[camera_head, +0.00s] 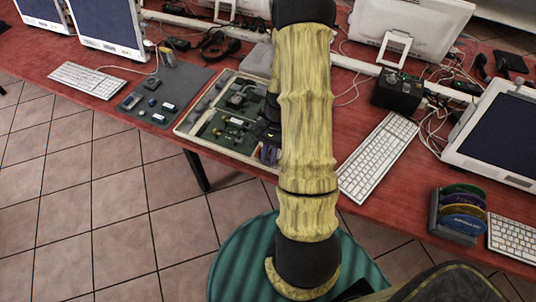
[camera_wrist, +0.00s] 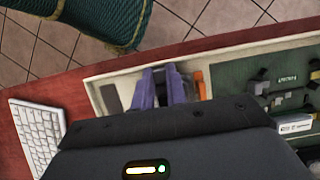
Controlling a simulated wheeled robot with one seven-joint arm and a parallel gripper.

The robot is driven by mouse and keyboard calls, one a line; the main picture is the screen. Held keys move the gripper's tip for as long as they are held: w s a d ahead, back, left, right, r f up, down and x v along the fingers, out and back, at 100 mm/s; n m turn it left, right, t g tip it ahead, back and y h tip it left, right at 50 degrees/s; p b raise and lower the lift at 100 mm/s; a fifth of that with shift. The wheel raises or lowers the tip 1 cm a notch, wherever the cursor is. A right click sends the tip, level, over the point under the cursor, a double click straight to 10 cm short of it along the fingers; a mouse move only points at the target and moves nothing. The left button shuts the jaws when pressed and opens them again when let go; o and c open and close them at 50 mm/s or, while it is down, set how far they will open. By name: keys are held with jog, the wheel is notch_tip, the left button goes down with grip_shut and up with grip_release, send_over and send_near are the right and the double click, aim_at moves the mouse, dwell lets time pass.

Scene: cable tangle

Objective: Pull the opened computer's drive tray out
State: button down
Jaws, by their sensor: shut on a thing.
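The opened computer (camera_head: 181,130) lies flat on the red table, a shallow cream-rimmed case with green boards inside. Its cream rim also shows in the wrist view (camera_wrist: 240,57). My gripper (camera_wrist: 160,76) reaches into one end of the case, its two purple fingers close together. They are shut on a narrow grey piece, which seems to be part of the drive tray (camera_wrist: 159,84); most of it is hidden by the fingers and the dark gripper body. An orange part (camera_wrist: 200,84) stands just right of the fingers. In the head view my arm hides much of this end.
A white keyboard (camera_head: 377,157) lies close to the right of my arm, and a disc rack (camera_head: 457,213) stands farther right. A grey mat (camera_head: 157,97) with small parts lies left of the case. Monitors and cables line the back.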

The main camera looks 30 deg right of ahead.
jog(key=c, duration=1.4)
grip_release()
jog(key=shift+s+a, duration=0.1)
jog(key=shift+a, duration=0.15)
jog(key=shift+d, duration=0.1)
jog(key=shift+w+d+r, duration=0.2)
jog(key=shift+r, duration=0.35)
jog(key=v, duration=1.6)
jog(key=shift+d+p, duration=0.2)
jog(key=shift+p, duration=0.1)
jog(key=s+a+r+n+t+h+p, duration=0.1)
jog(key=s+a+r+n+t+p, duration=0.1)
jog(key=a, duration=0.7)
jog(key=s+a+r+n+t+h+p, duration=0.2)
jog(key=s+a+r+n+t+p, duration=0.1)
jog(key=a+r+n, duration=0.4)
jog(key=s+a+n+p, duration=0.1)
jog(key=s+a+n, duration=0.1)
jog(key=shift+s+a+h+p, duration=0.25)
jog(key=shift+a+h+p, duration=0.05)
jog(key=shift+a+p, duration=0.1)
